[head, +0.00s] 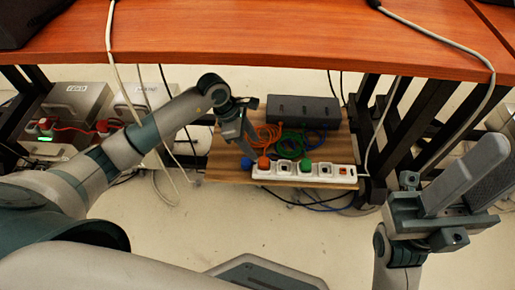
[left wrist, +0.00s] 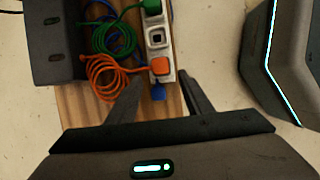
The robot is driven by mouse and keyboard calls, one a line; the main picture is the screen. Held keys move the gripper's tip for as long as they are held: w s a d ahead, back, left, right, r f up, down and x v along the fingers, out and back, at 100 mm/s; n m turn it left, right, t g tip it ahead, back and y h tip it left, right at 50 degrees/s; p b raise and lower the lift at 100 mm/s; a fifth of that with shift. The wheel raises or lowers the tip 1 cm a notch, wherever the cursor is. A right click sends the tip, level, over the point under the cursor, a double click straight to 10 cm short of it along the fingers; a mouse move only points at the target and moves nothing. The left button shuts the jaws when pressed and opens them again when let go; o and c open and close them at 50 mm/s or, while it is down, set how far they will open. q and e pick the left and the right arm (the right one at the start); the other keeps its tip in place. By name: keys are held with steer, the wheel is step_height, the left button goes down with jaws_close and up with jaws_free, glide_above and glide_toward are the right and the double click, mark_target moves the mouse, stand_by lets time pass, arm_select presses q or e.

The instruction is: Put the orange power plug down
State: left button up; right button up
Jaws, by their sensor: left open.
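The orange power plug (head: 263,163) sits upright on the white power strip (head: 340,171), near its left end. In the left wrist view the orange plug (left wrist: 161,66) is on the strip (left wrist: 158,20), with its orange cable coiled beside it. My left gripper (head: 248,145) is above the left end of the strip. In the left wrist view its fingers (left wrist: 160,90) are apart, with the orange plug just beyond the tips and no visible contact. My right gripper (head: 462,180) is raised at the right, away from the strip; its finger gap is unclear.
A blue plug (head: 246,164) is beside the orange one, and a green plug (head: 305,165) is farther right. A dark box (head: 303,109) stands behind on the wooden board (head: 228,170). The orange-brown tabletop (head: 270,40) overhangs. White cables hang on both sides.

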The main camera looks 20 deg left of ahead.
arm_select(q)
steer(key=v, duration=0.3)
steer(key=shift+r+p, duration=0.15)
steer(key=shift+p, duration=0.15)
